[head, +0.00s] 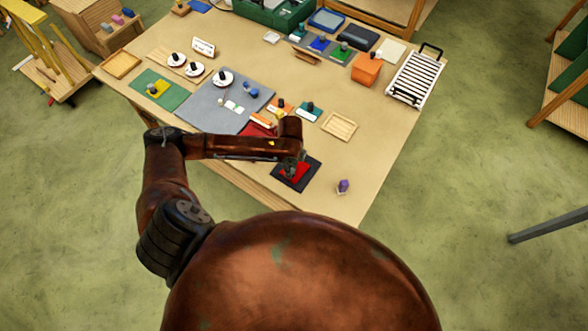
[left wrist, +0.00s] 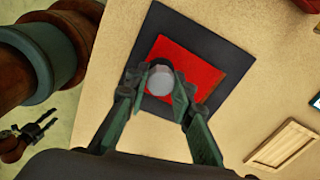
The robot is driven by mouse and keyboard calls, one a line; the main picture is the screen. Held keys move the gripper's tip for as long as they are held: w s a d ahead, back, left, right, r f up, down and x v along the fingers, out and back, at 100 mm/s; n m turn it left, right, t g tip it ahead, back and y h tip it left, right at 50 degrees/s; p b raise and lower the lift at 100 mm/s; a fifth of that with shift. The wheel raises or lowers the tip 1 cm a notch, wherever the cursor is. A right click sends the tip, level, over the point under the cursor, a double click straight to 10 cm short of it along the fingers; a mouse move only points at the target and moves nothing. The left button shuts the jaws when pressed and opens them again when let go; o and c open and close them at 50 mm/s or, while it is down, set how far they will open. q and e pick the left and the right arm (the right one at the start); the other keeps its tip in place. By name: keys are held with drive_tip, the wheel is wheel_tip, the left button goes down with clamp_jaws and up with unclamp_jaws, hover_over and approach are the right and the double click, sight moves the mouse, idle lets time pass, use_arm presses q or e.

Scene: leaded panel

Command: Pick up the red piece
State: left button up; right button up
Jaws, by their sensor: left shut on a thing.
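The red piece (left wrist: 198,68) is a flat red shape lying over a dark square mat (left wrist: 165,25) on the table. It also shows in the head view (head: 303,171), partly hidden by my left gripper. A round grey knob (left wrist: 160,80) stands at one side of the red piece in the left wrist view. My left gripper (left wrist: 159,82) is shut on this knob, with a finger on either side. In the head view my left gripper (head: 291,172) is over the dark mat (head: 312,168).
A purple block (head: 343,186) stands on the table right of the mat. An empty wooden tray (head: 340,126) lies behind the mat. A grey mat (head: 205,112) with several small pieces, an orange box (head: 367,69) and a white rack (head: 415,78) are farther back.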

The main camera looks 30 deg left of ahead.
use_arm(q)
clamp_jaws()
drive_tip(key=shift+r, duration=0.1)
drive_tip(key=shift+w+r, duration=0.1)
drive_tip(key=shift+r, duration=0.5)
drive_tip(key=s+a+r+p, duration=0.1)
drive_tip(key=s+r+p, duration=0.6)
drive_tip(key=s+r, duration=0.4)
drive_tip(key=shift+s+r, duration=0.35)
drive_tip(key=shift+s, duration=1.15)
